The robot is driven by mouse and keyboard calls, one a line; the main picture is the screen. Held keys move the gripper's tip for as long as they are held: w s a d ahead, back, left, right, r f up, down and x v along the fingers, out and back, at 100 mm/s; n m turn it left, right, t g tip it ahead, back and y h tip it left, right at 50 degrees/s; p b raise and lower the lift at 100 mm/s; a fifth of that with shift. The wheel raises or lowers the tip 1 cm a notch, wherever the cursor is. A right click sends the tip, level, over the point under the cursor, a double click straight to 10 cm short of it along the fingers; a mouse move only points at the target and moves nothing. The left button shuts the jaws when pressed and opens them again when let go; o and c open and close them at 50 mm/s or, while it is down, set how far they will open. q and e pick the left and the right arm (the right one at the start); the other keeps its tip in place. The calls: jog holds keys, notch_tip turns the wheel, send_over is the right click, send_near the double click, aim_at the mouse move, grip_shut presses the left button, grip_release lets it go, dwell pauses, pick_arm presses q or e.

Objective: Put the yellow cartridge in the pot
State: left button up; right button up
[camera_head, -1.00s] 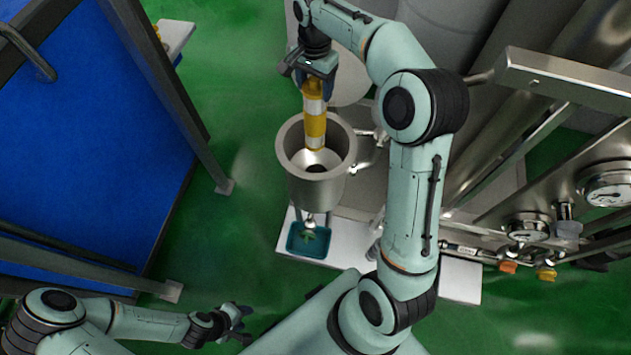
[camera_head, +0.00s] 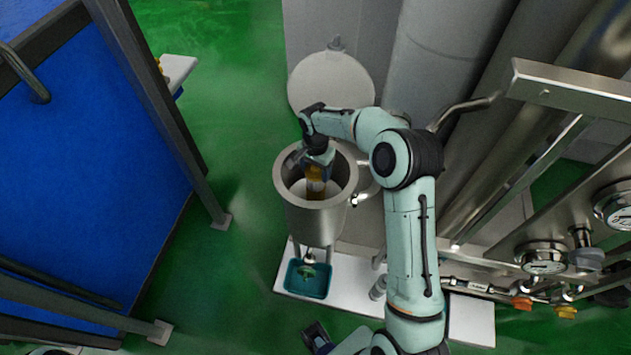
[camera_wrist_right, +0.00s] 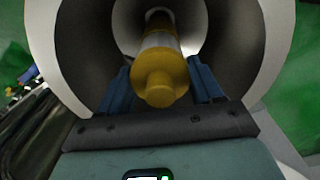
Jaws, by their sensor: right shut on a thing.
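The yellow cartridge (camera_head: 316,181) has a pale middle band and is partly inside the mouth of the steel pot (camera_head: 317,217). My right gripper (camera_head: 314,168) is shut on its upper end, at the pot's opening. In the right wrist view, the cartridge (camera_wrist_right: 160,80) lies between the two blue fingers (camera_wrist_right: 162,82) and points down into the pot (camera_wrist_right: 245,40). The lower end of the cartridge is hidden in the head view. My left gripper is not clearly in view; a dark gripper-like part (camera_head: 318,338) shows at the bottom edge.
A round pale lid (camera_head: 331,82) stands open behind the pot. A teal tray (camera_head: 306,282) sits below the pot on a white base (camera_head: 345,278). Steel pipes and gauges (camera_head: 541,258) fill the right. A blue panel (camera_head: 85,150) in a dark frame stands at the left.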

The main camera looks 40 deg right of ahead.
jog(key=shift+f, duration=2.95)
jog(key=o, duration=1.3)
jog(key=shift+f, duration=0.1)
notch_tip(320, 180, up, 12)
jog(key=shift+r, duration=0.25)
jog(key=shift+f, duration=0.1)
